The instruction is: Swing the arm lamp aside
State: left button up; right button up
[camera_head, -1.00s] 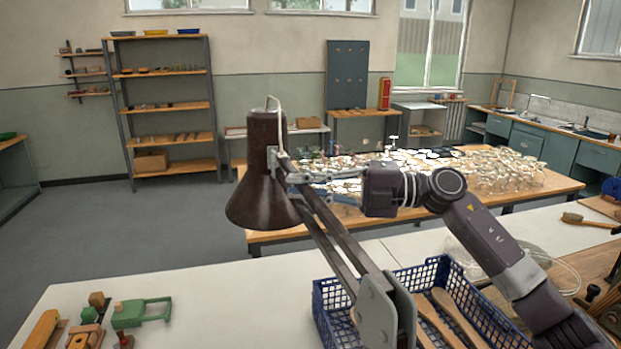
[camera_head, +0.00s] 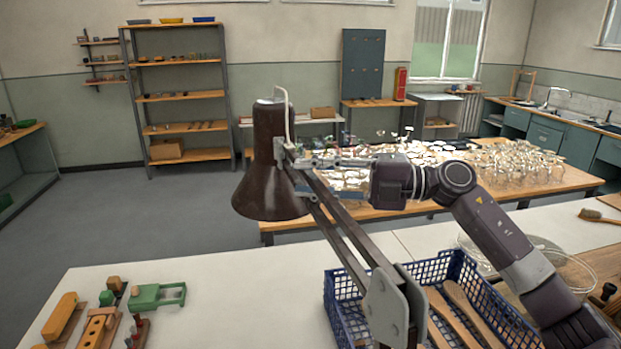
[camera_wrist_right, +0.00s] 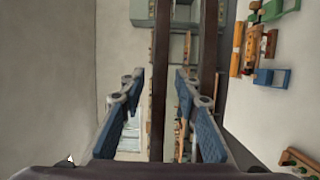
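The arm lamp has a dark brown shade (camera_head: 268,170) and a two-bar arm (camera_head: 345,247) that rises from a grey bracket beside the blue crate. The lamp stands over the white worktop. My right gripper (camera_head: 306,166) reaches in from the right at the upper end of the lamp arm, just beside the shade. In the right wrist view my gripper (camera_wrist_right: 160,78) has its blue-padded fingers apart. One lamp bar (camera_wrist_right: 160,50) runs between them with gaps on both sides, and the other bar passes by the right finger. My left gripper is not in view.
A blue crate (camera_head: 338,308) with wooden handles sits behind the lamp bracket. Wooden blocks and a green clamp-like piece (camera_head: 157,296) lie at the front left. The worktop (camera_head: 230,295) between is clear. A table (camera_head: 420,208) crowded with glassware stands behind.

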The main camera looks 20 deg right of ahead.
jog(key=shift+d, duration=0.1)
jog(key=v, duration=1.2)
